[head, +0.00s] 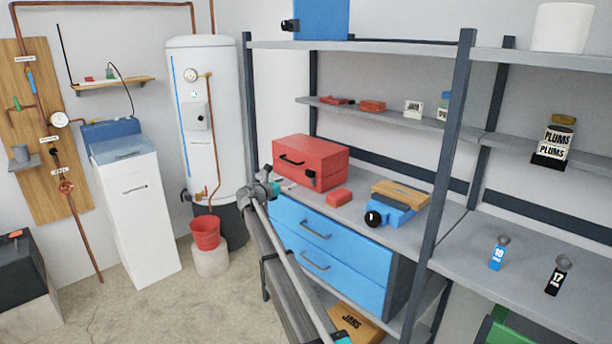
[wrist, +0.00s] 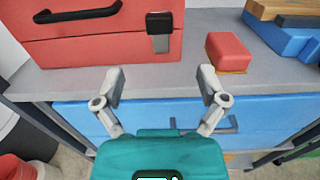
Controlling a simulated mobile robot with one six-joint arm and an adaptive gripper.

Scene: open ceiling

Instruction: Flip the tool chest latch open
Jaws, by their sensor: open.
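The red tool chest (head: 325,160) sits on the grey workbench shelf in the head view, with a black handle (head: 292,160) on its front. Its latch (head: 311,178) is a small dark and grey piece at the right of the front. In the wrist view the chest (wrist: 80,50) fills the upper left, and the latch (wrist: 159,32) has a black upper part and a grey lower plate. My gripper (wrist: 160,80) is open and empty, its fingers spread below the latch and apart from it. In the head view my gripper (head: 266,184) is just left of the chest front.
A small red box (wrist: 229,52) lies on the shelf right of the chest. A blue box with a wooden top (head: 392,205) stands farther right. Blue drawers (head: 325,245) are below the shelf edge. A red bucket (head: 205,232) stands by the white tank (head: 205,120).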

